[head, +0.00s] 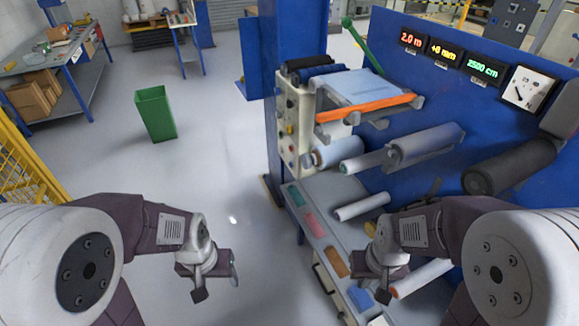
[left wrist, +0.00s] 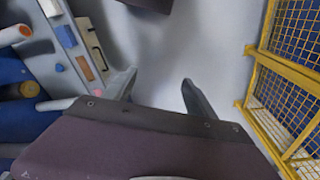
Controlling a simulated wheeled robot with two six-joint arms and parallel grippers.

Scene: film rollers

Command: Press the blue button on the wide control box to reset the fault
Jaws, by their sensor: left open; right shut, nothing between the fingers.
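A cream control box (head: 291,128) with several small buttons stands on the machine's near left side in the head view. I cannot pick out a blue button for certain at this size, nor tell whether this is the wide box. My left gripper (head: 217,284) is open and empty over the floor, left of the machine and well apart from the box. Its spread fingers (left wrist: 158,80) show in the left wrist view with bare floor between them. My right gripper (head: 374,278) is shut and empty over the machine's lower bench.
The bench (head: 312,222) carries coloured blocks and a loose white roller (head: 362,207). More rollers and an orange bar (head: 366,108) jut from the blue panel (head: 470,100). A green bin (head: 156,113) stands on open floor. A yellow fence (head: 25,160) is at left.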

